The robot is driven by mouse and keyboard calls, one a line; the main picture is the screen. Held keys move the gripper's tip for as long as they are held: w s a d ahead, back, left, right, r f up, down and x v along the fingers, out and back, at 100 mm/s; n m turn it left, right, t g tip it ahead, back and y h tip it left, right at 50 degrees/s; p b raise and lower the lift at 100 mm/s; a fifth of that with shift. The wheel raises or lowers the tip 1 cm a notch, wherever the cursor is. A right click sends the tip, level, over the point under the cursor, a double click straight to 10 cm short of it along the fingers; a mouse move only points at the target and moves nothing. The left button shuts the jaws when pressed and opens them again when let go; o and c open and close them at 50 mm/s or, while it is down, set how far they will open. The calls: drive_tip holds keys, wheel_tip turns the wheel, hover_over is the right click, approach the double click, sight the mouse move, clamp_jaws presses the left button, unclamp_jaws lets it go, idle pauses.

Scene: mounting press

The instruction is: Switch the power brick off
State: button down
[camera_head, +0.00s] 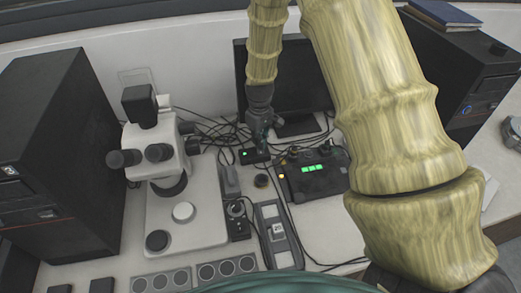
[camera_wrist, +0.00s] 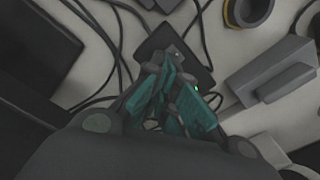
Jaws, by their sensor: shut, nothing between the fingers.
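The power brick (camera_head: 250,156) is a small black box with a lit green light, on the bench among cables behind the control box. It also shows in the wrist view as a dark box (camera_wrist: 200,72), partly hidden by my fingers. The switch itself cannot be made out.
A white microscope (camera_head: 160,150) stands left of the brick. A black control box (camera_head: 318,177) with green lights lies to the right. A dark monitor (camera_head: 300,80) stands behind. Loose cables (camera_head: 205,130) surround the brick. Dark computer towers (camera_head: 65,140) flank the bench.

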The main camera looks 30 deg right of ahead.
drive_tip(key=shift+f, duration=0.6)
idle(0.5)
drive_tip(key=shift+s, duration=0.1)
drive_tip(key=shift+r+p, duration=2.25)
drive_tip(key=shift+r, duration=1.25)
